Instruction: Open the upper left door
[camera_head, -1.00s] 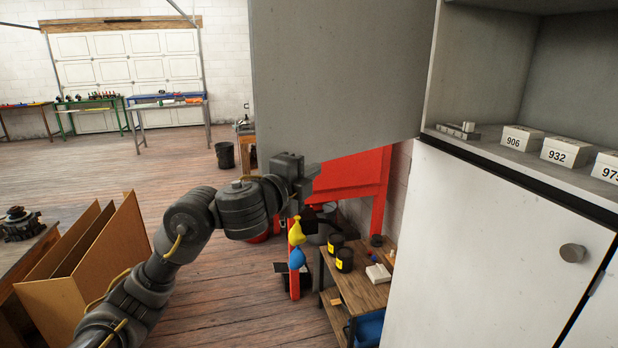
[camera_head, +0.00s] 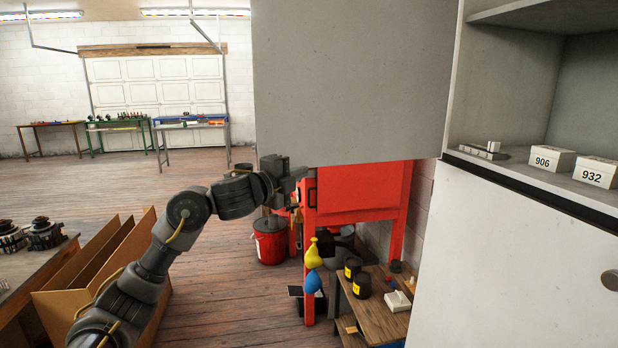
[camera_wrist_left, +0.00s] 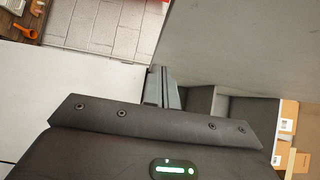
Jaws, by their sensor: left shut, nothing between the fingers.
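The upper left door (camera_head: 350,80) of the cabinet is a plain grey panel. It stands swung wide open in the head view, its right edge at the cabinet. My left gripper (camera_head: 301,173) is shut and empty at the door's lower edge, near its free left corner. I cannot tell whether it touches the door. In the left wrist view the shut fingers (camera_wrist_left: 163,88) point towards the grey door panel (camera_wrist_left: 235,45). The open compartment (camera_head: 505,95) shows a shelf with small white boxes, 906 (camera_head: 550,160) and 932 (camera_head: 597,173). My right gripper is not in view.
The white lower door (camera_head: 510,260), with a round knob (camera_head: 609,280), is shut. A cardboard box (camera_head: 110,265) is at left. Wooden floor lies open beyond.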

